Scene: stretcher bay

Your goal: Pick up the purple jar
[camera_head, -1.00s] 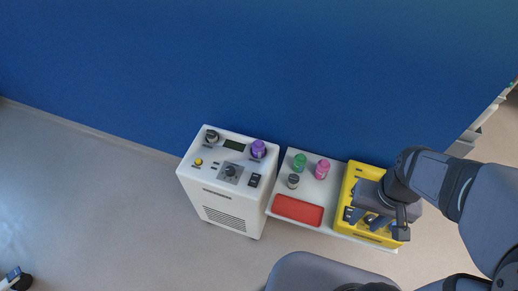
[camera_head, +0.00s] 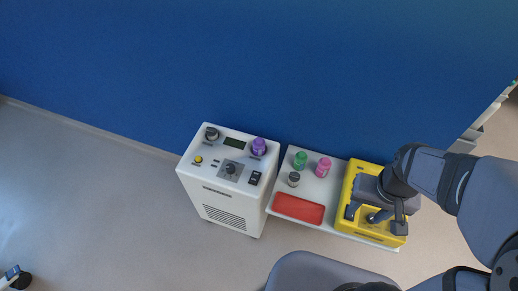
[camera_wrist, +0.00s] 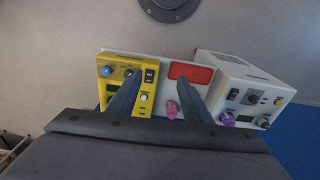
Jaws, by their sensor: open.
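The purple jar (camera_head: 259,147) stands upright on top of the white machine, at its back right corner in the head view. In the wrist view it (camera_wrist: 227,118) shows at the near edge of the machine, right of the fingers. My gripper (camera_head: 376,217) is open and empty above the yellow case, well to the right of the jar in the head view. In the wrist view the two fingers (camera_wrist: 177,77) are spread apart, with a shelf and part of the yellow case behind them.
The white machine (camera_head: 218,212) has knobs and switches on top. Beside it, a white shelf (camera_head: 318,190) holds a green jar (camera_head: 300,160), a pink jar (camera_head: 323,167), a small grey jar (camera_head: 293,179) and a red tray (camera_head: 298,208). The yellow case (camera_head: 367,234) stands right of these. A blue wall (camera_head: 250,60) rises behind.

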